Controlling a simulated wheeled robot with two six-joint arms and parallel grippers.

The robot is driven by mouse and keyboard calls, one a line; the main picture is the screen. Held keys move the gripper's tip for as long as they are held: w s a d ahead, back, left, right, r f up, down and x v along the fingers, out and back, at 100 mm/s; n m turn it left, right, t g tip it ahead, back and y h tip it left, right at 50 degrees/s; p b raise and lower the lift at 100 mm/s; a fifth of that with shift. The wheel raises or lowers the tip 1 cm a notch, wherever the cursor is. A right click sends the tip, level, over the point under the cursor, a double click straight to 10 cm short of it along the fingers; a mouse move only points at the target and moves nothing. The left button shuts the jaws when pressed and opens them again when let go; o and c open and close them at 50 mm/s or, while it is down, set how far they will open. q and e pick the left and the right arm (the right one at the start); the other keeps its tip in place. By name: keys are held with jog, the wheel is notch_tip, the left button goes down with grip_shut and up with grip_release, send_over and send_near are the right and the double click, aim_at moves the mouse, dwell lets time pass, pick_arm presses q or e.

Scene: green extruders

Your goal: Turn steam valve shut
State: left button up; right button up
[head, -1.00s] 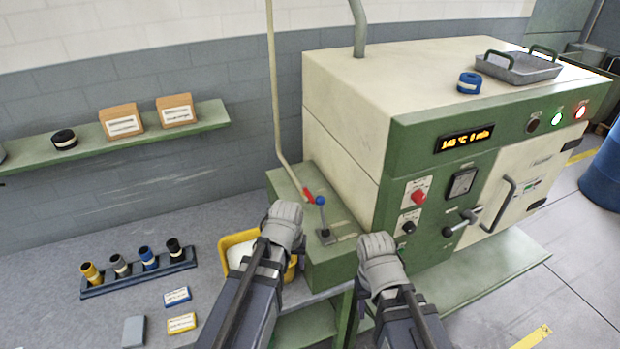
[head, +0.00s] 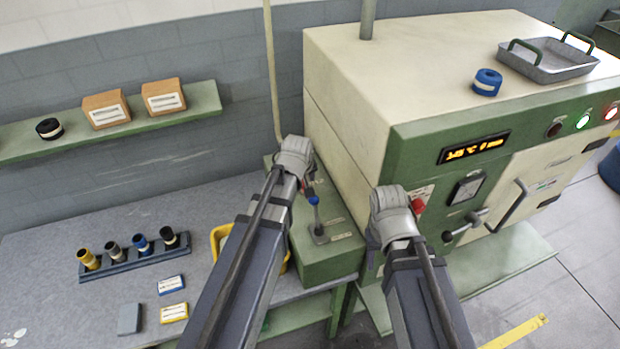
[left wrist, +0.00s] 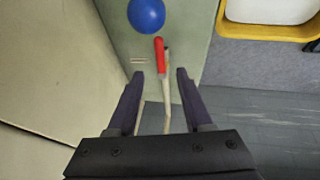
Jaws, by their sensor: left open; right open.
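The steam valve's red handle (left wrist: 160,56) shows in the left wrist view on a thin pale pipe, just ahead of my left fingertips and roughly in line with the gap between them. My left gripper (left wrist: 160,76) is open, and nothing is clamped in it. In the head view the left gripper (head: 297,160) hides most of the handle. A lever with a blue ball knob (head: 314,201) stands on the green block beside it; the knob (left wrist: 147,14) is also in the left wrist view. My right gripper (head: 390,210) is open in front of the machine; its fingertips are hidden.
The cream and green machine (head: 345,85) fills the right, with a red button (head: 418,206) near my right gripper. A yellow bin (left wrist: 268,32) is beside the green block. A rack of small cylinders (head: 135,262) stands on the grey bench. The pale pipe (head: 271,75) runs up the wall.

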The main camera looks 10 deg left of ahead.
pick_arm(q)
jog(key=b+x, duration=0.7)
jog(key=shift+w+f, duration=0.15)
jog(key=shift+f, duration=0.25)
jog(key=shift+r, duration=0.1)
grip_shut()
dwell(0.3)
dwell(1.0)
